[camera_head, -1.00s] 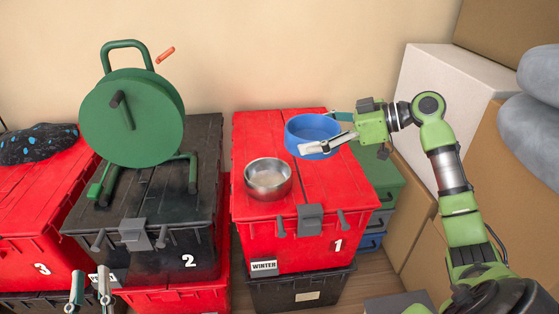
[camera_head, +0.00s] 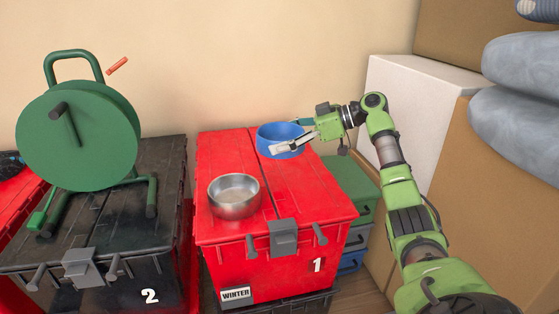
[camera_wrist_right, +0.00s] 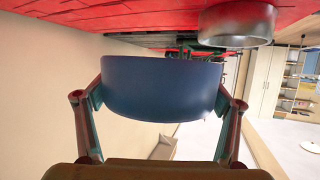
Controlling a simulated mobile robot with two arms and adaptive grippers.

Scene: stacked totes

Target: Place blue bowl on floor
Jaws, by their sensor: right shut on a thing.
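The blue bowl (camera_head: 266,141) is at the back of the red tote marked 1 (camera_head: 285,203) in the head view. My right gripper (camera_head: 288,136) is shut on it, with one finger on each side; the wrist view shows the bowl (camera_wrist_right: 160,88) between both fingers (camera_wrist_right: 162,105). That view is upside down and shows a gap between bowl and red lid, so the bowl appears held a little above the lid. My left gripper is not in view now. The floor (camera_head: 368,302) shows only as a small strip right of the tote.
A steel bowl (camera_head: 234,197) stands on the red lid, nearer the front left. A green reel (camera_head: 95,140) stands on the black tote marked 2 (camera_head: 150,245). Green drawers (camera_head: 357,190), large cardboard boxes (camera_head: 455,180) and a white box (camera_head: 405,90) crowd the right. A wall is behind.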

